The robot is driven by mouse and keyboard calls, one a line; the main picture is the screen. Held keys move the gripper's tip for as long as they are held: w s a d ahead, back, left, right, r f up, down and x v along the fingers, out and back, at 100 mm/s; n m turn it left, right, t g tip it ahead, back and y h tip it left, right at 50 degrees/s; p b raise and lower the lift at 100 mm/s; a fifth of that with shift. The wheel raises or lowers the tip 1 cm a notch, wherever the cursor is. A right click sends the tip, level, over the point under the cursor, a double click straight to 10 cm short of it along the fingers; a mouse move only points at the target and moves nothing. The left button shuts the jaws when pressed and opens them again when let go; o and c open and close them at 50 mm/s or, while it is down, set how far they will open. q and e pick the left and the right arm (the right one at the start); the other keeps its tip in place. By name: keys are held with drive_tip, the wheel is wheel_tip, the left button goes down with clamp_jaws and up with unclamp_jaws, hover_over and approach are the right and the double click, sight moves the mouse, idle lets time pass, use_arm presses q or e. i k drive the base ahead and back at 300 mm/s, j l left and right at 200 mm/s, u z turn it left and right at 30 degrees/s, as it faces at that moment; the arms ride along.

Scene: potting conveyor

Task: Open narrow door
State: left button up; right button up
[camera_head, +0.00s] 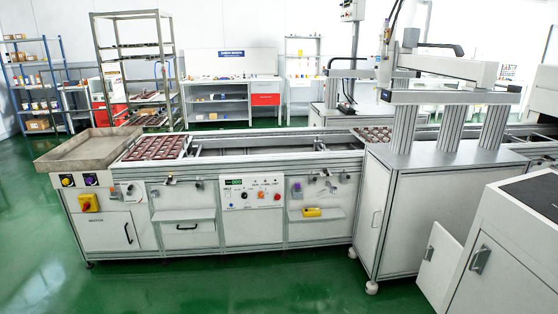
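Several cabinet doors show, and I cannot tell which one is the task's narrow door. A white door (107,233) with a dark slanted handle is at the left end of the conveyor bench and looks shut. At the lower right, a white panel (440,268) with a grey handle stands out beside a large white cabinet (492,276). Whether that panel is a door standing ajar is unclear. Neither gripper is in view.
The conveyor bench (192,240) carries a brown-celled tray (157,148) and a metal tray (88,148). A control panel (252,208) is at its front. Shelves (36,85) stand behind. Green floor (240,295) in front is clear.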

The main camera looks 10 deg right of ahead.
sight(375, 179)
drive_tip(key=i+z, duration=0.25)
drive_tip(key=i, duration=0.2)
drive_tip(key=i+j+z, duration=0.3)
drive_tip(key=i, duration=0.15)
drive_tip(key=i+j+z, duration=0.25)
drive_tip(key=i, duration=0.15)
drive_tip(key=i+j+z, duration=0.3)
drive_tip(key=z, duration=0.2)
drive_tip(key=i+j+z, duration=0.45)
